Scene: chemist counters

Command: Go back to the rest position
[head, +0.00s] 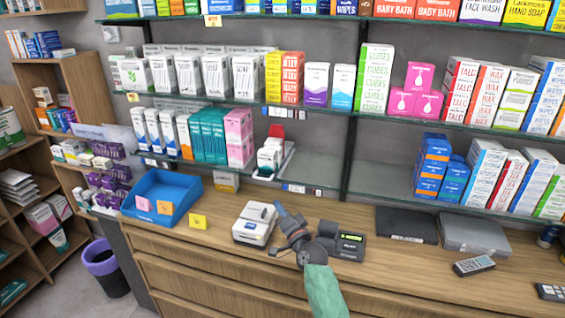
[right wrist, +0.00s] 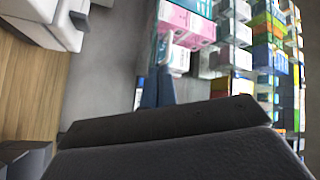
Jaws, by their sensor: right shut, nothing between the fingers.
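My right gripper (head: 281,210) is over the wooden counter (head: 390,288), its arm in a green sleeve coming up from the bottom edge. Its bluish fingertips are together and hold nothing. They are beside the right side of a white printer-like device (head: 255,224); I cannot tell whether they touch it. In the right wrist view the fingertips (right wrist: 158,90) show beyond the dark gripper body, which hides the lower part. My left gripper is not in view.
A black card terminal (head: 350,246) stands close to the right of my right gripper. A blue tray (head: 160,198) is at the left. A black flat case (head: 406,225), a grey case (head: 473,234) and a remote (head: 473,265) lie at the right. Glass shelves (head: 400,195) with boxes overhang the counter.

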